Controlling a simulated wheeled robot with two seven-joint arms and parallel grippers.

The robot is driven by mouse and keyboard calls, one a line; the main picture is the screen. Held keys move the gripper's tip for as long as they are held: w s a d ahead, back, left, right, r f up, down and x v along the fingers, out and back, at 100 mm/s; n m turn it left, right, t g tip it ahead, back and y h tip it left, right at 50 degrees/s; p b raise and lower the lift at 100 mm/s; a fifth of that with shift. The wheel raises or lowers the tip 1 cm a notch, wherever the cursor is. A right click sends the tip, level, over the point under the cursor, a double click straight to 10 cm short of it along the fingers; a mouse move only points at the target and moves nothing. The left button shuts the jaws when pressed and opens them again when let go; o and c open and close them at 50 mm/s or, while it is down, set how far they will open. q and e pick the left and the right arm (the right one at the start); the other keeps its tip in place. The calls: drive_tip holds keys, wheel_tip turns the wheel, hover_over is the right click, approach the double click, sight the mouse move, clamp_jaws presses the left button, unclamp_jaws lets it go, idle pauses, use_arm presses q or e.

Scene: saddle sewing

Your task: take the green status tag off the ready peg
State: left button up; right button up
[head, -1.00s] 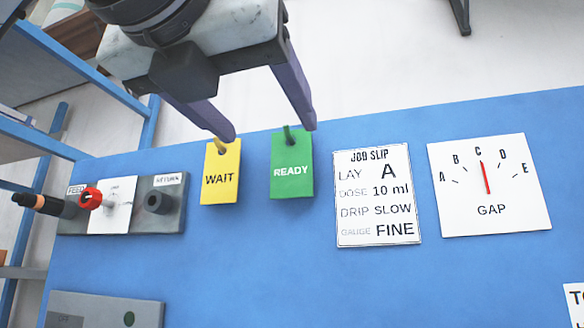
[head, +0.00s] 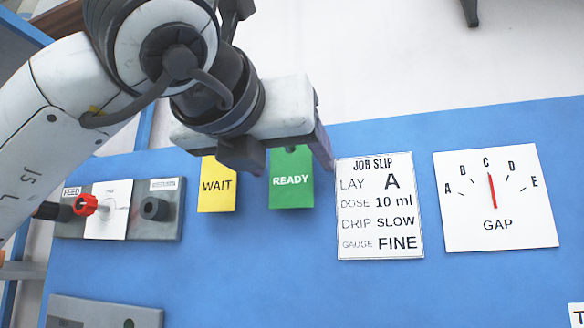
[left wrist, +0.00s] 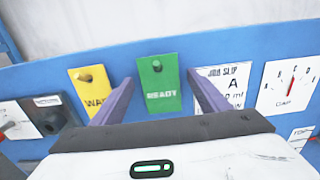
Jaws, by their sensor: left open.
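The green status tag (head: 291,180), marked READY, hangs on its peg on the blue board; its top is partly hidden by my gripper in the head view. In the left wrist view the green tag (left wrist: 158,97) hangs from its peg (left wrist: 157,66). My left gripper (left wrist: 160,79) is open, with one finger on each side of the tag in that view. I see no finger closed on it. My right gripper is not in view.
A yellow WAIT tag (head: 217,186) hangs close on the left. The job slip (head: 379,207) and the GAP dial (head: 495,198) are on the right. The feed and return panel (head: 156,208) is at the left. The blue board (head: 270,270) below the tags is clear.

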sight(290, 155)
use_arm(q)
drive_tip(key=shift+c, duration=0.5)
drive_tip(key=c, duration=0.9)
drive_tip(key=shift+s+r, duration=0.25)
drive_tip(key=shift+r, duration=0.05)
drive_tip(key=shift+s+a, duration=0.1)
drive_tip(key=shift+s, duration=0.05)
drive_tip(key=shift+s+a+r, duration=0.1)
drive_tip(key=shift+s+r, duration=0.1)
drive_tip(key=shift+s, duration=0.1)
drive_tip(key=shift+s+b, duration=0.1)
drive_tip(key=shift+b, duration=0.2)
drive_tip(key=shift+b+v, duration=0.3)
drive_tip(key=shift+v, duration=0.55)
drive_tip(key=shift+a+r, duration=0.1)
